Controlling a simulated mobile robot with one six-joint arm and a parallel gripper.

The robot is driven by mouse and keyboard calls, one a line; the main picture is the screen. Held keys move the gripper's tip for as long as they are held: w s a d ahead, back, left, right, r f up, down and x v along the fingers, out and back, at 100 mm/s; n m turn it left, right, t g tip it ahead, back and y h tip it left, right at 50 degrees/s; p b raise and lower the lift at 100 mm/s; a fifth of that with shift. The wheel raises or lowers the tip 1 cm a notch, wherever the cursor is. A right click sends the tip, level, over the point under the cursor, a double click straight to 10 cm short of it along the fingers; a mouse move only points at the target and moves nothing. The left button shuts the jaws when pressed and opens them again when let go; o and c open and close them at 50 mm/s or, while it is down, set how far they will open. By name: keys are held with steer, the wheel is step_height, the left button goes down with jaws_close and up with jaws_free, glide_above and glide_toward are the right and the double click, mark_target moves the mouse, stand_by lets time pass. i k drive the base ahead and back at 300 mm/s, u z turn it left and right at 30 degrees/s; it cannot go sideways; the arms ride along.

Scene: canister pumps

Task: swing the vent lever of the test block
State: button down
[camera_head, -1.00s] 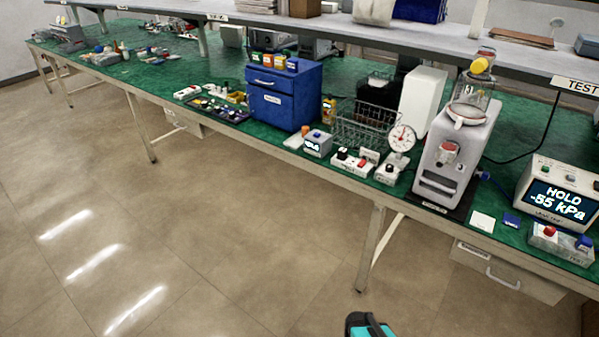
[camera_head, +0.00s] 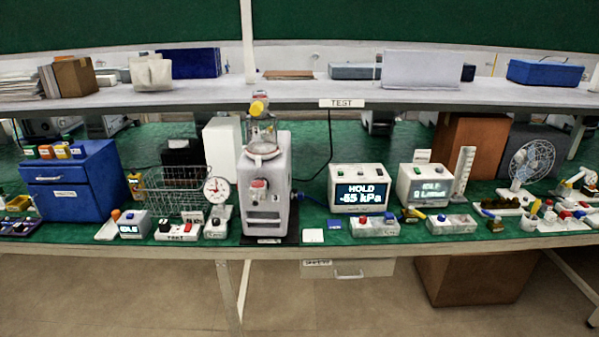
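A low white block (camera_head: 374,227) sits at the bench front, below a display box (camera_head: 360,188) reading HOLD and about -55 kPa. It carries a red button (camera_head: 363,220) and a blue part (camera_head: 390,217) at its right end that may be a lever. A similar white block (camera_head: 451,225) stands to its right, and another (camera_head: 178,234) with dark and red knobs is at the left. The labels are too small to tell surely which is the test block. My gripper is out of view.
A grey pump machine (camera_head: 266,190) with a yellow-capped jar stands left of the display. A second display box (camera_head: 425,186) is to the right. A shelf (camera_head: 300,93) with a TEST sign overhangs the green bench. The floor in front is clear.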

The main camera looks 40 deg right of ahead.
mark_target(411, 210)
steer(key=z, duration=4.25)
steer(key=i, duration=0.05)
steer(key=u, duration=3.25)
